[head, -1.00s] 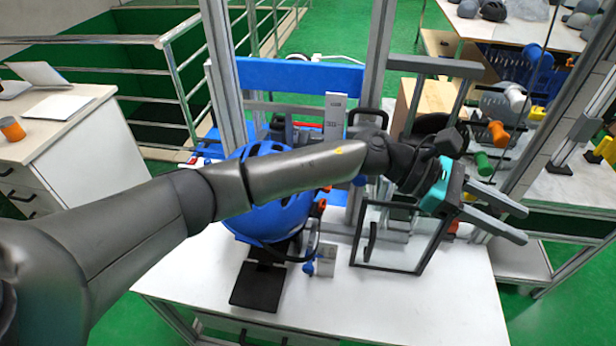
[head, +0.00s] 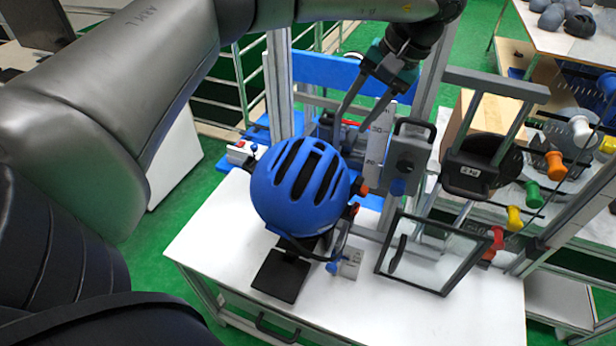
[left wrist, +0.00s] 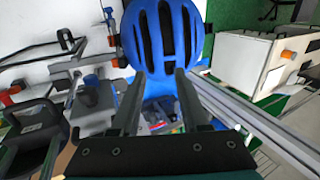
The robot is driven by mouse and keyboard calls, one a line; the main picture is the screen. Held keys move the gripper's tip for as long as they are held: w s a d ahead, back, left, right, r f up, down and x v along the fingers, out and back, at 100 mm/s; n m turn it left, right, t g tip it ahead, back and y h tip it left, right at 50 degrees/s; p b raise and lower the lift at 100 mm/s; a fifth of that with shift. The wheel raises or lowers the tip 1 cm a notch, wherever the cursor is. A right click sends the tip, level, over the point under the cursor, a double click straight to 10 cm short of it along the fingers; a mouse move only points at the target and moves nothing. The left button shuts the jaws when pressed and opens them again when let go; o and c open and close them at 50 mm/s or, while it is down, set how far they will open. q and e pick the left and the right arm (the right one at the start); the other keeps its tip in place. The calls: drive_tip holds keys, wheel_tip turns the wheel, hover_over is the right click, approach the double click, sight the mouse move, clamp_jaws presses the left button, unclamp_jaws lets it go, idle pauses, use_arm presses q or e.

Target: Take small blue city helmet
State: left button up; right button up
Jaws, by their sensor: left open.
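The blue helmet (head: 290,200), with long dark vents, sits on a stand with a black base plate (head: 280,275) on the white table. My left gripper (head: 352,122) is open and empty, reaching down from above, behind and to the right of the helmet in the head view. In the left wrist view the helmet (left wrist: 165,28) fills the top middle, beyond the two spread fingers (left wrist: 160,74). I cannot tell whether a fingertip touches it. My right gripper is not in view.
A framed clear panel (head: 388,262) stands right of the helmet. Metal posts (head: 279,85) and a black round weight (head: 472,172) rise around it. Grey helmets (head: 580,24) lie on a far table. The white tabletop's front (head: 380,305) is clear.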

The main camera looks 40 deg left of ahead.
sight(324, 164)
use_arm(q)
drive_tip(key=p+x, duration=0.1)
drive_tip(key=x, duration=1.2)
drive_tip(key=shift+s+f, duration=0.1)
drive_tip(key=shift+f, duration=0.35)
drive_tip(key=shift+d, duration=0.1)
clamp_jaws()
drive_tip(key=shift+r, duration=0.1)
idle(0.5)
